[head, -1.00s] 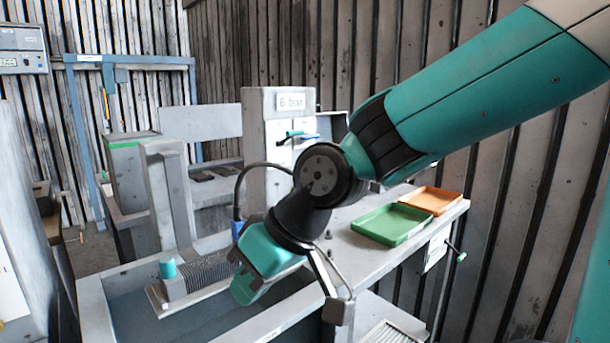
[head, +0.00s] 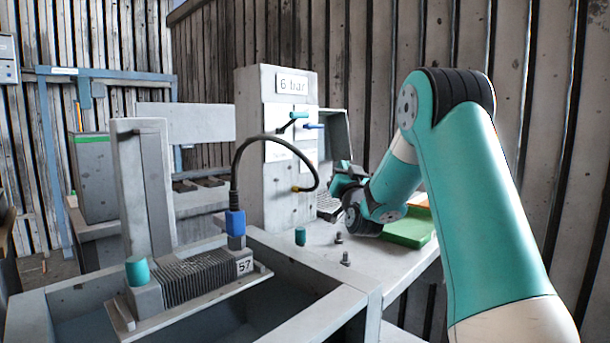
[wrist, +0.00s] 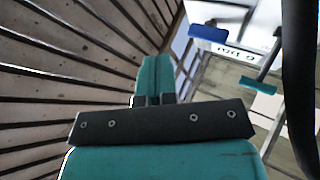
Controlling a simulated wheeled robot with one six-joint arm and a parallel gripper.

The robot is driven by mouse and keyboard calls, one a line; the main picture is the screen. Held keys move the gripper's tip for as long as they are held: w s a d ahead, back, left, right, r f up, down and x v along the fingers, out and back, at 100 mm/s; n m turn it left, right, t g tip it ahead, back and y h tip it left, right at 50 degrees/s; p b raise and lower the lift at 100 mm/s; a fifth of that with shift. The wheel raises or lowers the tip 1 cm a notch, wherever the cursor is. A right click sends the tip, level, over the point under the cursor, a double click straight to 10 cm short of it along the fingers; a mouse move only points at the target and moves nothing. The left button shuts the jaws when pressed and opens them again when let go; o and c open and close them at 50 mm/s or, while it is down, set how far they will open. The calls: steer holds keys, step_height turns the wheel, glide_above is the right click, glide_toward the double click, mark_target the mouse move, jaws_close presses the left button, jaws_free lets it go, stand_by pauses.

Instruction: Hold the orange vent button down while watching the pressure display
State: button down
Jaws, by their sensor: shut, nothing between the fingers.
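My gripper (head: 342,168) is in the head view just right of the grey column (head: 246,150), close to the hose end. In the wrist view its teal fingers (wrist: 155,78) are together with nothing between them. No orange vent button can be made out for certain; a small yellow-orange fitting (head: 298,189) sits low on the column where the black hose ends. I see no clear pressure display. A "6 bar" sign (head: 292,84) is at the column's top, and it shows upside down in the wrist view (wrist: 236,52).
A teal lever (head: 293,120) and a blue lever (head: 313,126) stick out of the column. The black hose (head: 262,141) arches to a blue connector (head: 235,223) on a ribbed block marked 57 (head: 244,266) over a trough. Loose bolts (head: 345,258) and a green tray (head: 410,232) are on the bench.

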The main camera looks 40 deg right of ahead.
mark_target(310, 164)
steer(key=shift+s+d+h, duration=0.15)
steer(key=shift+d+h, duration=0.25)
steer(key=w+a+p, duration=0.1)
steer(key=w+p, duration=0.7)
steer(key=p, duration=1)
steer(key=shift+w+p, duration=0.3)
steer(key=shift+p, duration=0.05)
steer(key=shift+a, duration=0.1)
steer(key=shift+w+r+p, duration=0.15)
steer(key=shift+w+p, duration=0.2)
steer(key=shift+p, duration=0.5)
stand_by(0.8)
steer(key=shift+w, duration=0.15)
